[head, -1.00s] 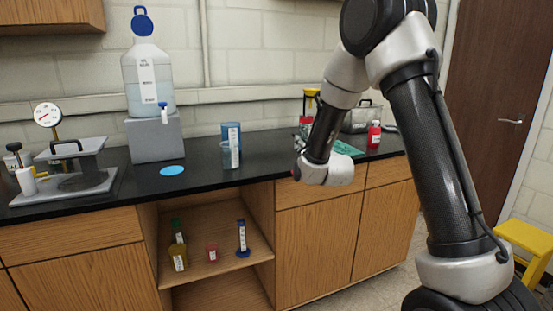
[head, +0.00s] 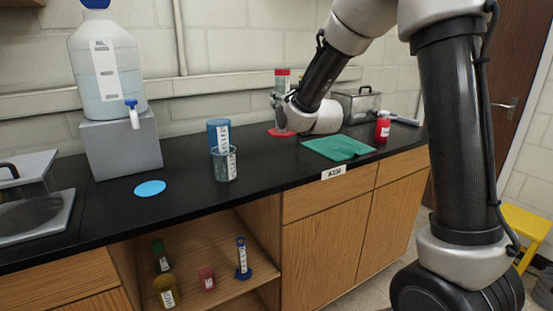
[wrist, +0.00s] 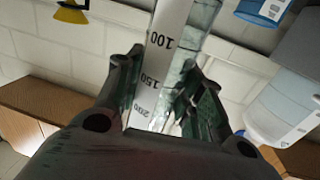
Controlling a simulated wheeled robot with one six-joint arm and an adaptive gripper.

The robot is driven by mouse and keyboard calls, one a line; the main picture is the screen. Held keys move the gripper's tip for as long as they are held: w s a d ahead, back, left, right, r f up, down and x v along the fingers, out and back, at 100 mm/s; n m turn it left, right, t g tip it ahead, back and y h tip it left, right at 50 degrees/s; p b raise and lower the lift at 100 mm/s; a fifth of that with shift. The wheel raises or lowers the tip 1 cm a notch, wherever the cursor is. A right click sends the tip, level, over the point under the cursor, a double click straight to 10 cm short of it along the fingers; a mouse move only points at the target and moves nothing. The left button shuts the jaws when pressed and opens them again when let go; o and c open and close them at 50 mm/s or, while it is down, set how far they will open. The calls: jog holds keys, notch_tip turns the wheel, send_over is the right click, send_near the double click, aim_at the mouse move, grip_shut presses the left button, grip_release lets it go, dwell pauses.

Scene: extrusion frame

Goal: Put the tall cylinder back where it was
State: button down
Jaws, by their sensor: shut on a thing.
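The tall cylinder (head: 282,84) is clear, with a red top end, and stands about upright at the back of the black counter. In the wrist view the cylinder (wrist: 167,50) has a white scale marked 100, 150 and 200, and it sits between my fingers. My gripper (head: 284,103) is shut on its middle part. A flat red disc (head: 281,132) lies at its lower end; I cannot tell whether it is a mat or the cylinder's foot. The cylinder's lower part is partly hidden by my gripper, and contact with the counter is unclear.
A blue cup (head: 217,131) and a glass beaker (head: 224,163) stand to the left. A green cloth (head: 338,147), a red bottle (head: 382,127) and a metal box (head: 357,105) are to the right. A blue disc (head: 150,188) lies near the big jug (head: 105,70).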

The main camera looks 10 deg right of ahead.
aim_at(281, 132)
jog(key=f, duration=1.1)
jog(key=shift+w+a, duration=0.1)
jog(key=shift+w, duration=0.15)
jog(key=shift+f, duration=0.2)
jog(key=c, duration=0.9)
grip_release()
jog(key=shift+r, duration=0.15)
